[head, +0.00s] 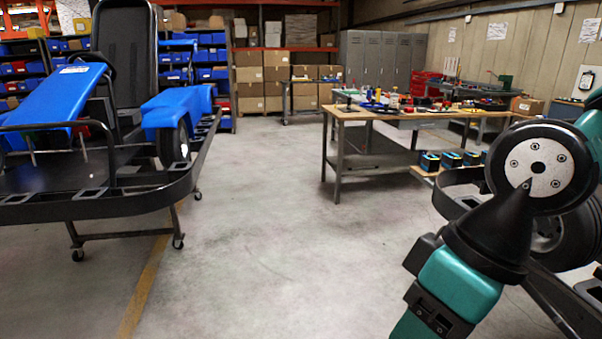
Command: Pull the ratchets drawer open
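No drawer marked for ratchets can be made out in this view. A red tool chest or stack of red bins (427,84) stands at the back right, small and partly hidden behind the workbench items. A wooden-topped workbench (350,115) stands right of centre, with a grey panel under its top that may be a drawer front; no label is readable. My teal and black arm fills the lower right foreground. The fingers of my gripper do not show.
A blue kart on a wheeled stand (80,239) is at the left. Another kart's tyre (582,233) shows behind my arm. Grey lockers (380,62) and stacked cardboard boxes (277,75) line the back. The concrete floor between the left kart and the workbench is clear.

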